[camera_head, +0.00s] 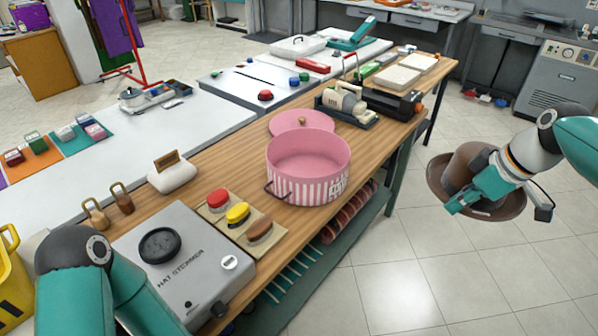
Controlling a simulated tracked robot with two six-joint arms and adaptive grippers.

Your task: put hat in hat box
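The brown hat (510,207) is in the air to the right of the table, above the tiled floor. My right gripper (462,200) is shut on the hat's brim, and the teal fingers cover part of it. The pink hat box (310,192), with white stripes on its side, stands open and empty on the wooden table. Its pink lid (285,124) lies behind it, partly hidden by the box's rim. My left arm shows at the lower left, but its gripper is not in view.
The hat steamer (190,262) and a board with red, yellow and brown brushes (238,213) stand left of the box. A cream machine (344,100) stands behind it. Rolled striped cloth (350,212) lies on the shelf below. Floor right of the table is clear.

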